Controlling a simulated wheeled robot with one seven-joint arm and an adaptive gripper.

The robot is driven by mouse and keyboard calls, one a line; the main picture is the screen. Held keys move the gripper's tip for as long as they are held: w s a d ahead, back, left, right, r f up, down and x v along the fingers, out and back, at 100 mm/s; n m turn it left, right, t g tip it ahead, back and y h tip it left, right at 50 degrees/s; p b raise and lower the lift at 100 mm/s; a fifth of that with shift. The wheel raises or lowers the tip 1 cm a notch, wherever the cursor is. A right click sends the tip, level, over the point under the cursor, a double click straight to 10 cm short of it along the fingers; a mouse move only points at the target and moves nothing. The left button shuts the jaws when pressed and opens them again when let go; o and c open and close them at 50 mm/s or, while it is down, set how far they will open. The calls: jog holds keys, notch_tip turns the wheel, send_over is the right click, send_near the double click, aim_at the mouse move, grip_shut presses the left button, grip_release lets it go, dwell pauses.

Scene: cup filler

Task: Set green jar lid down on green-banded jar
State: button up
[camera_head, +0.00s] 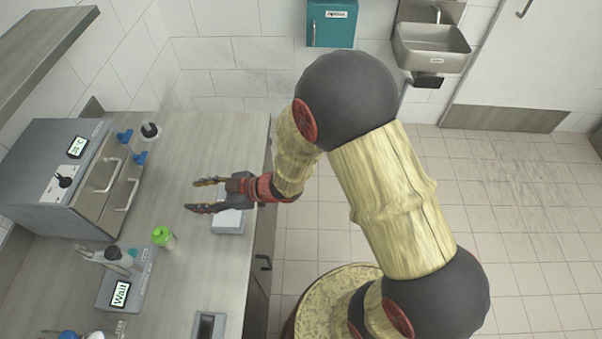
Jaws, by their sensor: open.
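A small pale jar (169,242) stands on the counter with a bright green top (161,235). The green piece looks like the lid resting on it, but I cannot tell if it is fully seated or where a green band ends and a lid begins. My gripper (194,195) is open and empty, its two dark fingers pointing left. In the picture it is above and to the right of the jar, apart from it.
A grey device (228,220) with a pale top lies beneath my gripper. A machine reading "Wait" (120,293) stands left of the jar. A dark-screened device (208,326) lies nearer. Bare counter (200,270) lies between.

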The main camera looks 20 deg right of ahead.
jog(key=w+d+r+m+t+h, duration=0.35)
jog(key=w+d+r+h, duration=0.35)
jog(key=d+r, duration=0.4)
jog(key=s+d+r+m+h, duration=0.45)
jog(key=d+r, duration=0.25)
jog(key=d, duration=0.5)
jog(key=s+d+r+m+g, duration=0.1)
jog(key=s+r+m+g, duration=0.1)
jog(key=s, duration=1)
jog(key=s+d+r+m+g, duration=0.1)
jog(key=s+r+m+g, duration=0.1)
jog(key=s, duration=0.9)
jog(key=shift+s+r+m+g, duration=0.35)
jog(key=shift+m+g, duration=0.2)
jog(key=shift+m, duration=0.15)
jog(key=shift+f, duration=0.15)
jog(key=shift+f, duration=0.15)
